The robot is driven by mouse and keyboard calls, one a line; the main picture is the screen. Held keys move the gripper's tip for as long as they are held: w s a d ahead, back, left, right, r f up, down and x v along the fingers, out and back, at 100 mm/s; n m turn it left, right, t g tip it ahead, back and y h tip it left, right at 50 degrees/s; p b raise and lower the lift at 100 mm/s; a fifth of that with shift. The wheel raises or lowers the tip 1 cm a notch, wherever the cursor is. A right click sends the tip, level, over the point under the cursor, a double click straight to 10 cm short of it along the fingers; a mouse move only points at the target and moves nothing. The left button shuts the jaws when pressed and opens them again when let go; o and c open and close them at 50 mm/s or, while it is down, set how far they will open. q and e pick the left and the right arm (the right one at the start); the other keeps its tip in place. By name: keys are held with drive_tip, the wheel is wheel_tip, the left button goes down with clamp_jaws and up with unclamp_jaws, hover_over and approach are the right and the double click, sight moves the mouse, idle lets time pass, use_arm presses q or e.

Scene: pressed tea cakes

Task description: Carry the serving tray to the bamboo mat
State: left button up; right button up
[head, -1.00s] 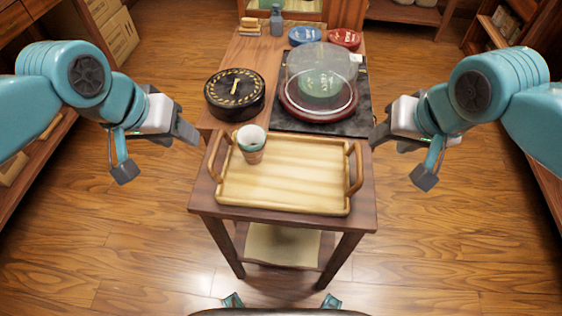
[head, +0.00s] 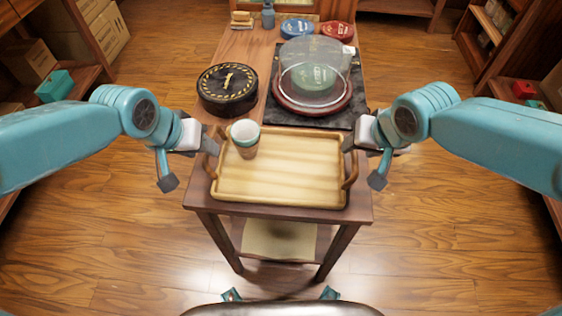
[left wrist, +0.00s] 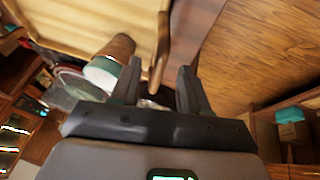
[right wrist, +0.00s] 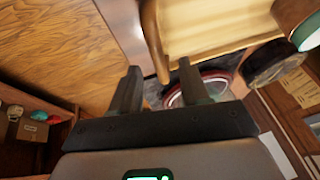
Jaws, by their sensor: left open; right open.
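The pale wooden serving tray (head: 280,185) lies flat on the near part of the table, with a raised handle at each side. A teal-and-white cup on a brown one (head: 245,137) stands in its back left corner. My left gripper (head: 208,146) is open at the left handle, which shows ahead of its fingers in the left wrist view (left wrist: 160,55). My right gripper (head: 352,146) is open at the right handle, seen ahead of its fingers in the right wrist view (right wrist: 152,40). A beige sheet (head: 280,240) lies on the lower shelf; I cannot tell if it is the bamboo mat.
Behind the tray are a round black box (head: 227,90) and a clear dome (head: 316,68) over a green cake on a dark slate (head: 340,120). Blue (head: 297,28) and red (head: 337,30) tins stand farther back. Open wooden floor surrounds the table.

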use_arm(q)
drive_tip(key=x, duration=0.5)
drive_tip(key=shift+w+d+f, duration=0.1)
drive_tip(key=shift+w+f, duration=0.05)
drive_tip(key=shift+f, duration=0.15)
use_arm(e)
drive_tip(key=x, duration=0.5)
drive_tip(key=shift+w+f, duration=0.15)
drive_tip(key=shift+f, duration=0.15)
use_arm(q)
drive_tip(key=shift+c, duration=0.3)
use_arm(e)
drive_tip(key=shift+c, duration=0.3)
use_arm(q)
clamp_jaws()
use_arm(e)
clamp_jaws()
drive_tip(key=shift+r, duration=0.1)
